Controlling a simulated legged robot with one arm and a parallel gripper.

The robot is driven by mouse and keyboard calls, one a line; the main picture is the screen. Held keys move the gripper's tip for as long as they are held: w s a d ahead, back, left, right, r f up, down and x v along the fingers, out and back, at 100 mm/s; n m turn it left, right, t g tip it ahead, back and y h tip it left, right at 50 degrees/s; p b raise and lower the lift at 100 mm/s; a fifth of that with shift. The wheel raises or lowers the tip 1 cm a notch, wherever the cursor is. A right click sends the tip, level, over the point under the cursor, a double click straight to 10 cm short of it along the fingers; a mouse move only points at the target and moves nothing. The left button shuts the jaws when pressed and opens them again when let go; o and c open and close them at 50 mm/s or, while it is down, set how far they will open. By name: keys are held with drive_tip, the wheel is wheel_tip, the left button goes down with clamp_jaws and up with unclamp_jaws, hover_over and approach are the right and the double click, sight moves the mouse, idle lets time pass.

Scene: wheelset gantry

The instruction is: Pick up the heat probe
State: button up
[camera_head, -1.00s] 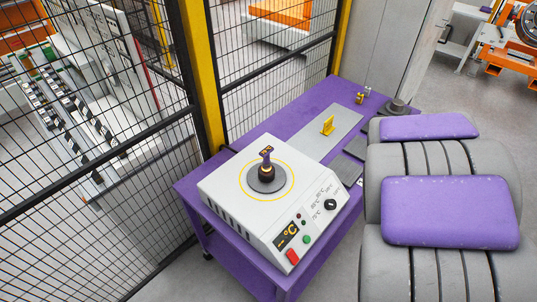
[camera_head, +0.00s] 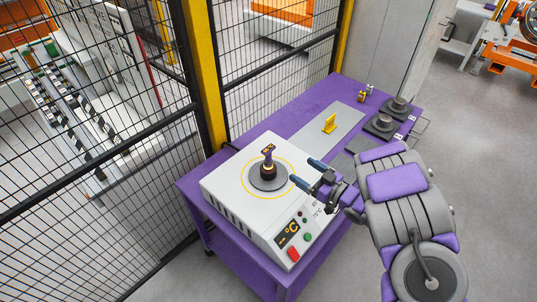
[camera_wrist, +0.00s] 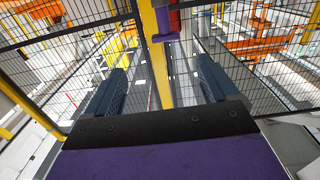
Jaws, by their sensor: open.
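The purple cart (camera_head: 305,113) carries the heater, a grey plate with a yellow upright piece (camera_head: 329,123), and dark round parts (camera_head: 381,124) at the far right. A black mesh fence with a yellow post (camera_head: 202,75) stands close behind and left. Floor right is clear.

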sight(266, 148)
drive_tip(key=x, duration=0.8)
drive_tip(key=b+x, duration=0.1)
drive_tip(key=x, duration=0.3)
drive_tip(key=shift+s+a+r, duration=0.15)
drive_tip(key=shift+s+a, duration=0.1)
drive_tip(key=shift+a, duration=0.15)
drive_tip(key=shift+b+x, duration=0.45)
drive_tip(key=shift+x, duration=2.25)
drive_tip(key=shift+s+r, duration=0.1)
drive_tip(key=shift+s, duration=0.1)
drive_tip(key=c, duration=1.3)
drive_tip(key=shift+o, duration=0.2)
